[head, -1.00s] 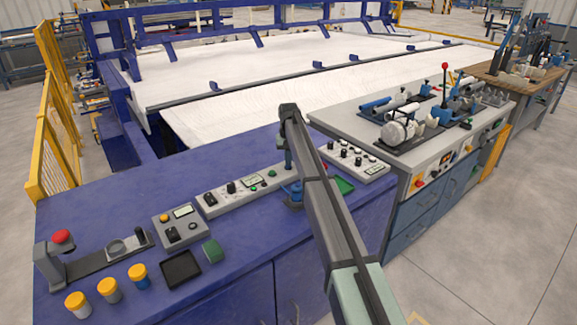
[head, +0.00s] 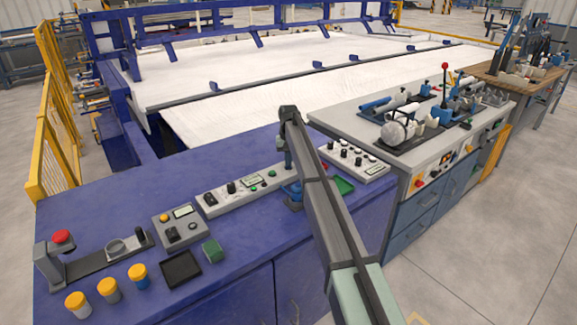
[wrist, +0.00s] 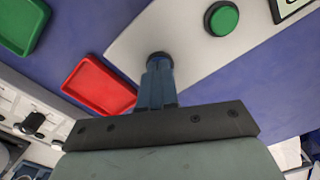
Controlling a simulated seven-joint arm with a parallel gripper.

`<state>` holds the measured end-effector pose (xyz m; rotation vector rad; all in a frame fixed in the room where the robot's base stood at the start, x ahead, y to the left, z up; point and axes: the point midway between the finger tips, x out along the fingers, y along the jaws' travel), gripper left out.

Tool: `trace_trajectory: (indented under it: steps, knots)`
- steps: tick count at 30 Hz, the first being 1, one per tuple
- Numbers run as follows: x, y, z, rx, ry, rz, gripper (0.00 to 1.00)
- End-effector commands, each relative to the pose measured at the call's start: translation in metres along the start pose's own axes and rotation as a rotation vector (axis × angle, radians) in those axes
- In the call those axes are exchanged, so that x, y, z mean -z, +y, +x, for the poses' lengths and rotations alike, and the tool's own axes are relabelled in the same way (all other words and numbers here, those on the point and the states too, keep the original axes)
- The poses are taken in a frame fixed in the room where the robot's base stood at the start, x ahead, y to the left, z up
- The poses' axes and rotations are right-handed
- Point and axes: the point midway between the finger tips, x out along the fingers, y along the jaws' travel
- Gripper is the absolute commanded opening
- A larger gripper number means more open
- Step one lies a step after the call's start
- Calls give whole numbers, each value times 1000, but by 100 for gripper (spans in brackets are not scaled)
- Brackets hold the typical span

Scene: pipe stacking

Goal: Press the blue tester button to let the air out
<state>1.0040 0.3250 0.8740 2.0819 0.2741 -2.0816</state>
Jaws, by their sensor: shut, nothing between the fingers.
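My gripper (wrist: 158,72) is shut and empty, its fingers pointing down at the edge of the light grey tester panel (wrist: 130,35). A dark bluish round button (wrist: 158,56) shows just at the fingertips, partly hidden behind them. I cannot tell whether the fingers touch it or press it down. The blue button cannot be made out there.
A green button (wrist: 221,18) sits on the same panel. A red tray (wrist: 98,84) and a green tray (wrist: 20,22) lie close by; the green tray also shows in the head view (head: 343,185). A second panel (head: 352,158) stands behind my arm.

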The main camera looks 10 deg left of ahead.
Motion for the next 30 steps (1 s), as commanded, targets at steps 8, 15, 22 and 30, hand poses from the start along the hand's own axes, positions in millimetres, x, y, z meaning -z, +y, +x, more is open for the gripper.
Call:
trace_trajectory:
  steps: [8,15,22,30]
  knots:
    - [0,0,-8,0,1,0,0]
    - [0,0,-24,0,0,0,0]
    - [0,0,-38,0,0,0,0]
    - [0,0,-56,0,0,0,0]
